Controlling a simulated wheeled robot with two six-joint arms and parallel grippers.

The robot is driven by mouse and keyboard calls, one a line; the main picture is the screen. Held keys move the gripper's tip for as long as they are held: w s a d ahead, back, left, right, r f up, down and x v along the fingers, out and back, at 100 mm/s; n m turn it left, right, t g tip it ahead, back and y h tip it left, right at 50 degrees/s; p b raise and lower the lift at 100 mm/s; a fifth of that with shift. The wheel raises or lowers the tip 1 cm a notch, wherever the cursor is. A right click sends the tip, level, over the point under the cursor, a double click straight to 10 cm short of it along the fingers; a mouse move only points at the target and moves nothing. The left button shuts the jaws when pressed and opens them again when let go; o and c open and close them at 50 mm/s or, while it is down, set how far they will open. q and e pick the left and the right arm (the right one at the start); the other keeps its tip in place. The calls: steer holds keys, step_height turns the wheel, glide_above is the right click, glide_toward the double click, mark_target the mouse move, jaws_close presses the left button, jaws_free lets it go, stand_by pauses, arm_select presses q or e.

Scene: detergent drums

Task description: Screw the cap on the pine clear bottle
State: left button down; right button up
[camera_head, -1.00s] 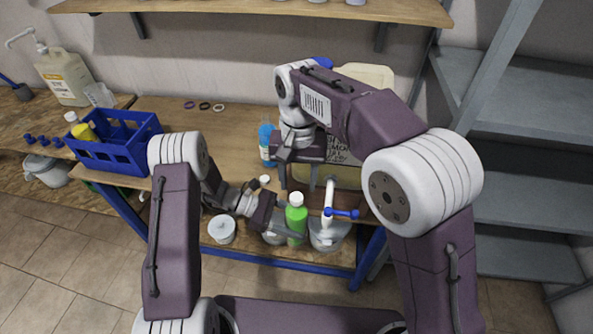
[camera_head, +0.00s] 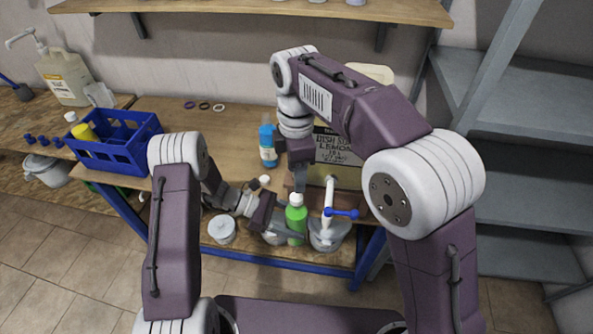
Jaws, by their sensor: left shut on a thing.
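A green bottle (camera_head: 296,222) with a white top (camera_head: 296,199) stands upright near the front of the table; I take it for the pine clear bottle, though its label cannot be read. My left gripper (camera_head: 288,232) is shut on the green bottle at its body, from the left. My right gripper (camera_head: 301,180) points down just above the white top, seen edge-on, so its opening is hidden. I cannot tell whether it touches the top, or whether the white part is a cap or the bare neck. A small white round thing (camera_head: 264,180) shows left of the bottle.
A dish soap canister (camera_head: 338,152) and a blue bottle (camera_head: 267,148) stand behind. A drum with a white pump and blue lever (camera_head: 341,213) is close on the right. A blue crate (camera_head: 112,157) and several rings (camera_head: 204,106) are left.

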mark_target(297, 196)
step_height(297, 196, down, 8)
stand_by(0.5)
